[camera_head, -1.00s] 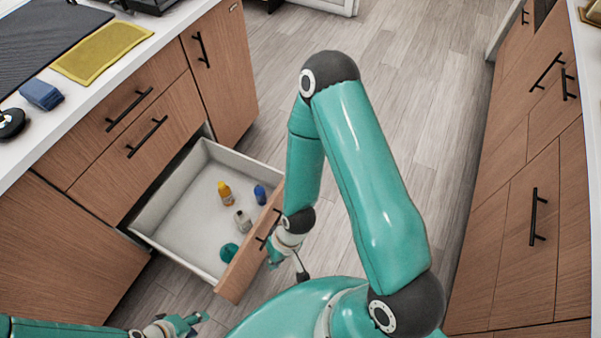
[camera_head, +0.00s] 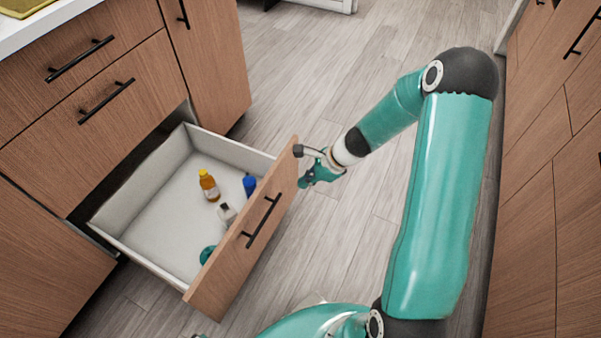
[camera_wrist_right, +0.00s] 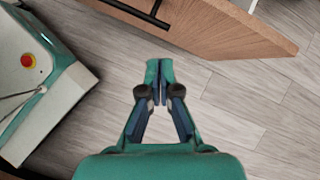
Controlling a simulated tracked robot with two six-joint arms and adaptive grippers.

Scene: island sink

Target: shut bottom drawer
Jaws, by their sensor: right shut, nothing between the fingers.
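The bottom drawer (camera_head: 222,272) stands pulled far out of the cabinet, with its wooden front and black bar handle (camera_head: 262,222) facing right. My right gripper (camera_head: 304,183) is at the outer side of that front, near its far end. In the right wrist view my gripper (camera_wrist_right: 157,70) is shut and empty, with floor below the fingertips. The drawer front (camera_wrist_right: 225,28) crosses the top of that view, apart from the fingertips there. Only a sliver at the bottom edge of the head view may be my left gripper.
Inside the drawer are an orange bottle (camera_head: 208,186), a blue item (camera_head: 249,185), a whitish bottle (camera_head: 227,213) and a teal item (camera_head: 207,254). Closed drawers with black handles (camera_head: 107,101) are above. Open wooden floor (camera_head: 330,90) lies between this cabinet and the right-hand cabinets (camera_head: 545,200).

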